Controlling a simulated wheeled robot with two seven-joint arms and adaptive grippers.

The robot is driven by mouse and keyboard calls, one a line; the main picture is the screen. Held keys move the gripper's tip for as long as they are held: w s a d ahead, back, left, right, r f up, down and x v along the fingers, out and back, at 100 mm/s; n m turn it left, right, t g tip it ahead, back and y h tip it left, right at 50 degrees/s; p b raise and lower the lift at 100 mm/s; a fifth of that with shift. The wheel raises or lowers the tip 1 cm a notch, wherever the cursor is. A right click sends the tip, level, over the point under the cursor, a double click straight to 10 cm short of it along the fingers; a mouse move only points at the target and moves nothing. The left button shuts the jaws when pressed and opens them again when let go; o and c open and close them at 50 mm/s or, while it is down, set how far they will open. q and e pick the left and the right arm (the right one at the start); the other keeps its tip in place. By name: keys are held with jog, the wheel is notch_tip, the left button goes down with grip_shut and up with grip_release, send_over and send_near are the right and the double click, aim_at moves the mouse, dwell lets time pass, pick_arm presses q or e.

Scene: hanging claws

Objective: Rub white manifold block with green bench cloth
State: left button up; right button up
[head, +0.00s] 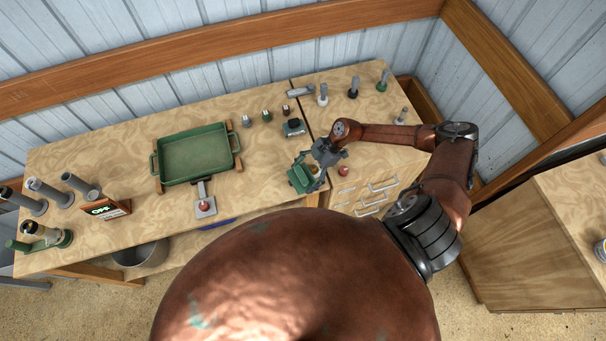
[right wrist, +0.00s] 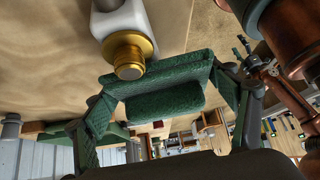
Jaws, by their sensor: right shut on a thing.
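My right gripper (head: 312,172) is shut on the green bench cloth (head: 301,179), over the front edge area of the bench. In the right wrist view the cloth (right wrist: 160,92) is folded into a thick pad, spanning between the fingers. The white manifold block (right wrist: 122,18) shows at the top of the right wrist view with a brass fitting pointing toward the cloth. The fitting's end is very close to the cloth; I cannot tell whether they touch. In the head view I cannot make out the block clearly near the gripper. My left gripper is not in view.
A green tray (head: 195,154) stands on the bench to the left. A small sign (head: 107,208) and several grey cylinders stand at the far left. A lever device (head: 204,204) sits at the front. Small fittings line the back; a red knob (head: 343,171) is right of the gripper.

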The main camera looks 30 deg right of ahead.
jog(key=shift+w+f, duration=0.15)
jog(key=shift+w, duration=0.6)
jog(key=shift+w+d, duration=0.1)
jog(key=shift+w, duration=0.75)
jog(key=shift+s+p, duration=0.4)
jog(key=shift+s, duration=0.25)
jog(key=shift+s+p, duration=0.9)
jog(key=shift+s, duration=0.15)
jog(key=shift+w, duration=0.95)
jog(key=shift+w+b, duration=0.45)
jog(key=shift+w, duration=0.25)
jog(key=shift+s+p, duration=0.5)
jog(key=shift+p, duration=0.15)
jog(key=shift+s+p, duration=1.05)
jog(key=shift+s, duration=0.05)
